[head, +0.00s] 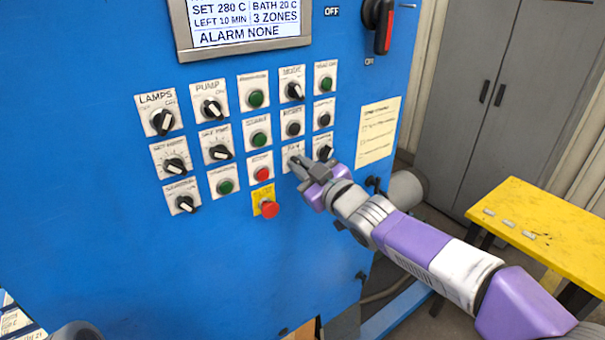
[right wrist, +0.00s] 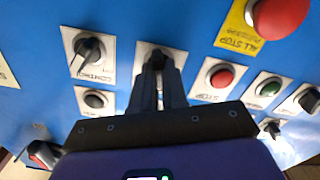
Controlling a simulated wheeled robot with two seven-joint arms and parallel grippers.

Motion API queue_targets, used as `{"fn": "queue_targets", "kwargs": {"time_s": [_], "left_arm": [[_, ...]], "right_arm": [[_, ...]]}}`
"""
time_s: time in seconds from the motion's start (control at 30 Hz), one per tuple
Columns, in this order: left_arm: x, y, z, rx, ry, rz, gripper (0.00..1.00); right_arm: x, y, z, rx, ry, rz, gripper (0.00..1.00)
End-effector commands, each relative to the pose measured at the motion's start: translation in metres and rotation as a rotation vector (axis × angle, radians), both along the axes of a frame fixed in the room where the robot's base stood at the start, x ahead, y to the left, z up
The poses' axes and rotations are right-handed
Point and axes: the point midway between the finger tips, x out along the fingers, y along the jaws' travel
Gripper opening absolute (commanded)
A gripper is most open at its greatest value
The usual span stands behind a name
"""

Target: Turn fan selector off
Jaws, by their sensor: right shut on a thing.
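The fan selector (head: 291,152) is a small white plate with a dark knob, in the third row of the blue panel. Its label is small and partly legible, and my right gripper hides most of its knob in the head view. My right gripper (head: 298,165) reaches in from the lower right with its fingertips at the plate. In the right wrist view, the two fingers of the right gripper (right wrist: 158,68) are close together on the dark knob of the fan selector (right wrist: 140,60). The knob's exact angle is hidden by the fingers. My left gripper does not show.
A red all-stop button (head: 269,209) on yellow sits below left of the gripper, and a red stop button (head: 262,172) is beside it. Other knobs and buttons crowd close around. A yellow table (head: 530,225) stands at right. The panel's lower left is bare.

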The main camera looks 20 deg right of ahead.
Motion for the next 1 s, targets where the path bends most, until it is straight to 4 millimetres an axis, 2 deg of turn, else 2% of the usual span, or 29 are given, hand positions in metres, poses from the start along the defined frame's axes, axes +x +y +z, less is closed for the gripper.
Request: {"fn": "queue_targets", "kwargs": {"time_s": [0.3,0.8,0.83,1.0], "left_arm": [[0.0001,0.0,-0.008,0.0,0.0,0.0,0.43],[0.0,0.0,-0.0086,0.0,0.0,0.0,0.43],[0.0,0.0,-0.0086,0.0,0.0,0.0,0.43],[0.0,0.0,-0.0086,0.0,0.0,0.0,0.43]], "right_arm": [[-0.0001,0.0002,-0.0011,-0.103,-0.035,-0.001,0.0],[-0.0001,0.0002,-0.0006,-0.124,-0.043,-0.001,0.0],[-0.0001,0.0002,-0.0006,-0.124,-0.043,-0.001,0.14],[-0.0001,0.0002,-0.0005,-0.123,-0.043,-0.001,0.38]]}}
